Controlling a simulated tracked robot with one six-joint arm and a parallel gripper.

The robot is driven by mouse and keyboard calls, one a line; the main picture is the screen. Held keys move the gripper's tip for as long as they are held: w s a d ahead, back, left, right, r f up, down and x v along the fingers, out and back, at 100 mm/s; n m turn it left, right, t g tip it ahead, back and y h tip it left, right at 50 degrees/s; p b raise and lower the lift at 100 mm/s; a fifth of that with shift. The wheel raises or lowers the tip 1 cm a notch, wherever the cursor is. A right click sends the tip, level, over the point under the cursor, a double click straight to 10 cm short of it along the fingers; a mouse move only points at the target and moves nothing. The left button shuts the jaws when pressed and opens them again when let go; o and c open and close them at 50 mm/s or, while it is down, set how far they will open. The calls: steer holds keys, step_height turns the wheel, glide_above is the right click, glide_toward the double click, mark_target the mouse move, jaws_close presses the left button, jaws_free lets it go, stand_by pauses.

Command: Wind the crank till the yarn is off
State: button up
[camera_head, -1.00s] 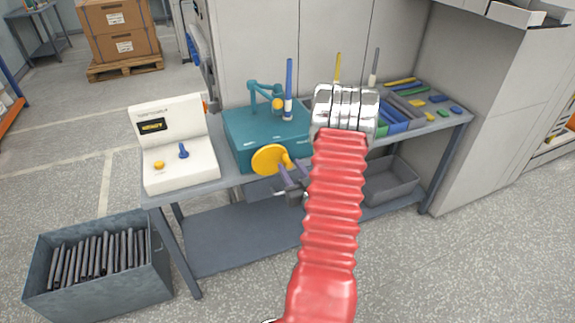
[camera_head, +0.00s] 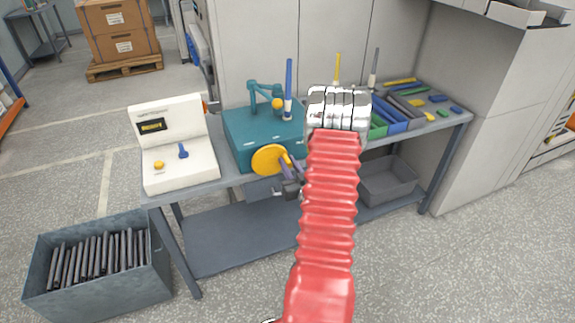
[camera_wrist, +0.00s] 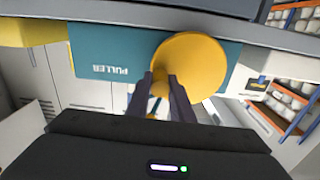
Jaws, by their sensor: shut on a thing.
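The teal puller machine (camera_head: 245,138) stands on the grey table, and its lettered front shows in the wrist view (camera_wrist: 100,62). Its yellow crank disc (camera_head: 268,160) is on the front face and also fills the upper middle of the wrist view (camera_wrist: 195,62). My gripper (camera_head: 287,163) is at the right side of the disc. In the wrist view, my gripper (camera_wrist: 162,84) is shut on the crank's yellow knob (camera_wrist: 160,84) between two dark fingers. A blue bobbin (camera_head: 289,85) stands upright on the machine.
A white control box (camera_head: 178,160) with a blue lever stands to the left. A tray of coloured bobbins (camera_head: 400,107) lies to the right, partly behind my arm. A bin of dark rods (camera_head: 45,285) stands on the floor at left. A grey bin (camera_head: 388,186) sits below the table.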

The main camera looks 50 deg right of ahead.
steer(key=shift+a, duration=0.1)
steer(key=shift+c, duration=0.7)
steer(key=shift+a, duration=0.2)
jaws_close()
steer(key=shift+d, duration=0.15)
steer(key=shift+w+f, duration=0.1)
steer(key=shift+f+m, duration=0.1)
steer(key=shift+m, duration=0.3)
